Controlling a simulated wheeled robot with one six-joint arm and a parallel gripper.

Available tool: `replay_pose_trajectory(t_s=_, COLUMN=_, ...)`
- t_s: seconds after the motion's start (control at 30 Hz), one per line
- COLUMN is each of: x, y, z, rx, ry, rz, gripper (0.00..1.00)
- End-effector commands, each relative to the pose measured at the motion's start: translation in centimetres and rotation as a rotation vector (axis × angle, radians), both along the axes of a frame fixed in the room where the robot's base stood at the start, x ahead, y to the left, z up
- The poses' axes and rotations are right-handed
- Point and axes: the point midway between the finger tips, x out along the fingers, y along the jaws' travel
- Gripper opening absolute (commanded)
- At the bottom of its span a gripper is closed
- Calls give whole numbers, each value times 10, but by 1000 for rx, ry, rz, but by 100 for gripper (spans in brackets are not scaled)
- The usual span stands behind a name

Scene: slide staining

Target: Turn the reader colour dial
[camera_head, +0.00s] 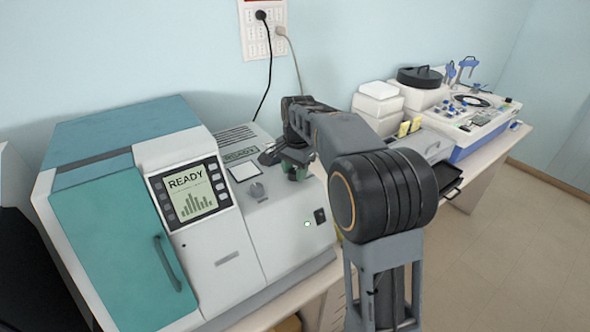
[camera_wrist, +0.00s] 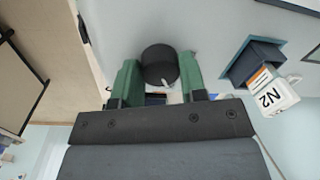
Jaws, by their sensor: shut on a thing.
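The reader (camera_head: 215,245) is a white and teal benchtop machine at the left of the head view, with a screen (camera_head: 190,192) reading "READY". A dark round dial (camera_wrist: 158,64) shows in the wrist view between the green fingers of my gripper (camera_wrist: 160,80). My gripper is shut on it, one finger on each side. In the head view my gripper (camera_head: 293,165) points down at the reader's right top, and the dial there is hidden behind it.
A white block marked "N2" (camera_wrist: 270,96) sits by a blue-edged recess in the wrist view. White boxes (camera_head: 378,102) and a blue-and-white device (camera_head: 475,120) stand on the bench at the right. A wall outlet (camera_head: 262,30) with cables is behind. The floor at right is clear.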

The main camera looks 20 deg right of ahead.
Motion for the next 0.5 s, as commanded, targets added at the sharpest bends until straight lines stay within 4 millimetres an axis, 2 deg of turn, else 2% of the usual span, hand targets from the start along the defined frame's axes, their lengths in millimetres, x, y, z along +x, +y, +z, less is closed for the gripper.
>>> replay_pose_trajectory(t_s=0.27, x=0, y=0, z=1, rx=1, ry=-1, rz=50, gripper=15)
replay_pose_trajectory(t_s=0.5, x=1, y=0, z=1, rx=1, ry=0, rz=217, gripper=15)
